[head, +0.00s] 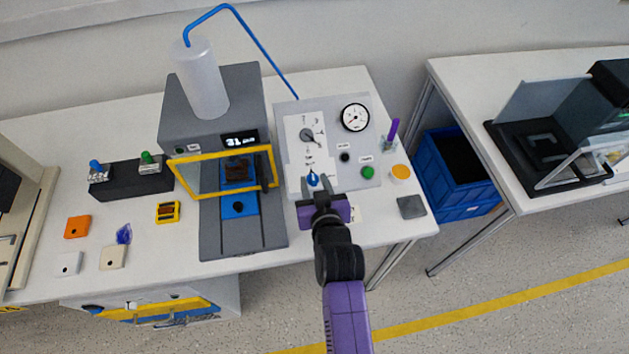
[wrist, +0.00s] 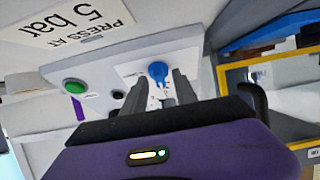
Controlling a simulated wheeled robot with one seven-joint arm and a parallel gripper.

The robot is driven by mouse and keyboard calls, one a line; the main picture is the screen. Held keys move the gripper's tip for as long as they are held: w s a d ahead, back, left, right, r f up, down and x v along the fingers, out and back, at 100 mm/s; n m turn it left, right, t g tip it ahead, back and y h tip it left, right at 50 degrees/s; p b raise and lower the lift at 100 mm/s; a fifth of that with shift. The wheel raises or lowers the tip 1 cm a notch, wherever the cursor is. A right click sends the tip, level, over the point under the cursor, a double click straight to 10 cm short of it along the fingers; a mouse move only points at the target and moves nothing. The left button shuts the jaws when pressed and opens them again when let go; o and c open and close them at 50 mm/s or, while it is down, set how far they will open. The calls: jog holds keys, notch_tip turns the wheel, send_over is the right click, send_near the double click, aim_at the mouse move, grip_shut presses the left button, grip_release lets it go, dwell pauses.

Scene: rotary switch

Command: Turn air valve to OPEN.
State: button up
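A grey control panel (head: 327,110) stands on the bench with a blue knob (head: 313,179) low on its left side, probably the air valve. The blue knob also shows in the wrist view (wrist: 158,70), its pointer lying along the panel face. My gripper (head: 318,186) is just in front of the knob. In the wrist view my gripper (wrist: 158,90) has its two fingers apart, with the knob between and just beyond the tips. I cannot tell whether either finger touches it. The labels around the knob are too small to read.
The panel also carries a black selector (head: 307,135), a round gauge (head: 354,117) and a green button (head: 368,172). Left stands a grey press (head: 213,110) with a yellow-framed guard (head: 225,172). A sign (wrist: 80,22) reads "PRESS AT 5 bar".

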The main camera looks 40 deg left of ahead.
jog(key=shift+w+a+f, duration=0.1)
jog(key=shift+w+a, duration=0.05)
grip_shut()
